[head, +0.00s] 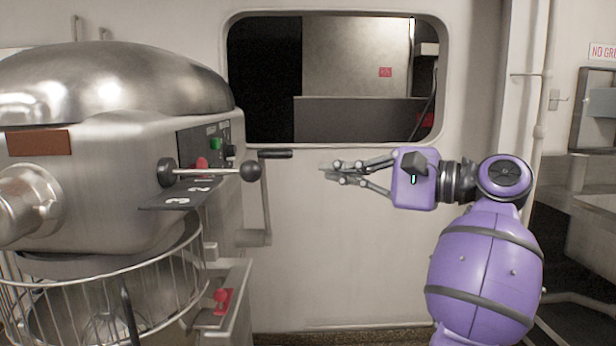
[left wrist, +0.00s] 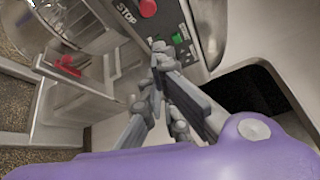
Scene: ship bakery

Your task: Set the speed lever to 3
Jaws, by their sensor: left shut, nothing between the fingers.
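The speed lever (head: 215,171) is a metal rod with a black ball knob (head: 251,171) on the side of the mixer. It points right, over the far part of a dark number plate (head: 160,201). The plate's 3 is at its near end, with the 2 behind it; the lever appears beyond the 2, though its exact setting is hard to tell. My left gripper (head: 326,174) is shut and empty, pointing left, to the right of the knob and apart from it. In the left wrist view its fingers (left wrist: 160,47) are together. My right gripper is not in view.
A crank with a black handle (head: 276,153) stands just behind the knob. The mixer panel has a red stop button (head: 201,163) and a green button (head: 215,144). Below are a wire guard (head: 95,300) and a red handle (head: 222,298). Free space lies between knob and gripper.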

